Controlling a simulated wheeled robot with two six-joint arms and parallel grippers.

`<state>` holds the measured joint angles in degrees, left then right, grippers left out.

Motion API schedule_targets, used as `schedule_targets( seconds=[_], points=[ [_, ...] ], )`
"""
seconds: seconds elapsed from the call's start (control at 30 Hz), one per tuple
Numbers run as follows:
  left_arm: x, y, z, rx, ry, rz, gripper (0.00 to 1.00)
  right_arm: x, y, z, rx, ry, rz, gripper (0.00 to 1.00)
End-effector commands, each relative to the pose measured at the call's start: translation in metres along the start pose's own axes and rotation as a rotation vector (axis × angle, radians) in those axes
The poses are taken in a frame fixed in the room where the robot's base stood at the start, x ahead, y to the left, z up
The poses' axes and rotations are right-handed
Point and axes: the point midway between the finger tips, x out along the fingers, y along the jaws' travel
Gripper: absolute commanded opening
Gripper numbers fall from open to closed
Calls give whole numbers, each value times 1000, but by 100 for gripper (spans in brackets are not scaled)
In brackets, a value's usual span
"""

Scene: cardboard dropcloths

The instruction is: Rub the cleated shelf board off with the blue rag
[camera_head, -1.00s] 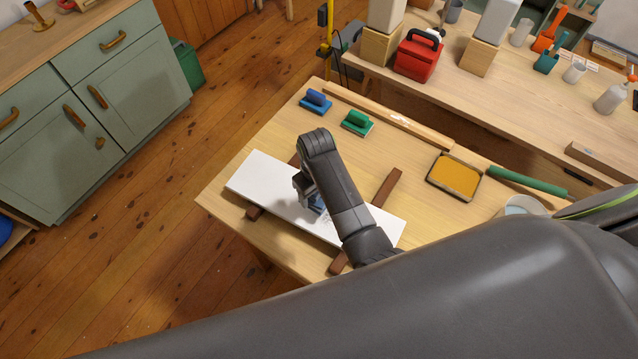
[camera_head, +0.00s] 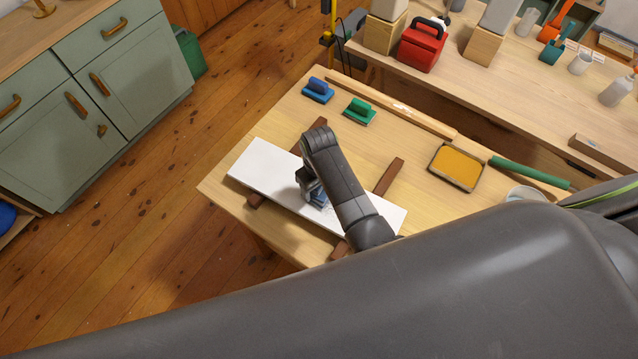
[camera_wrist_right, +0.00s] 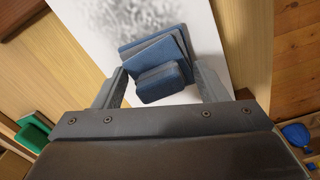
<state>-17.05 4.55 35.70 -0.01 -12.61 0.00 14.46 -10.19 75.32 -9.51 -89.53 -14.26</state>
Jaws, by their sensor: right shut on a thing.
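The white shelf board (camera_head: 265,170) lies at a slant on the table, across two dark brown cleats (camera_head: 390,176). My right gripper (camera_head: 312,190) is over the middle of the board. It is shut on the blue rag (camera_head: 318,199), a folded pad that sits low against the board. In the right wrist view the rag (camera_wrist_right: 155,55) is between the fingers of the gripper (camera_wrist_right: 162,85), and grey speckled dust covers part of the board (camera_wrist_right: 120,22) beyond it. My arm hides part of the board in the head view. My left gripper is not in view.
A blue block (camera_head: 317,90) and a green block (camera_head: 359,112) with handles stand at the table's back. A wooden strip (camera_head: 400,107) lies behind them. A tray of orange-yellow material (camera_head: 456,167) and a green roll (camera_head: 530,172) are to the right. A side bench (camera_head: 510,85) stands behind.

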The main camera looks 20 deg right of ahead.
Motion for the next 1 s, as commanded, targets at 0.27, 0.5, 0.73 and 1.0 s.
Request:
schedule_targets(
  seconds=[0.27, 0.5, 0.73, 1.0],
  points=[
    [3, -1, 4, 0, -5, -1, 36, 7, 0, 0, 0, -1, 0, 54],
    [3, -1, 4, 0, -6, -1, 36, 8, 0, 0, 0, -1, 0, 54],
    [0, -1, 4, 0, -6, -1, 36, 9, 0, 0, 0, 0, 0, 54],
    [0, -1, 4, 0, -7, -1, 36, 11, 4, 11, 2, -3, 0, 54]
  ],
)
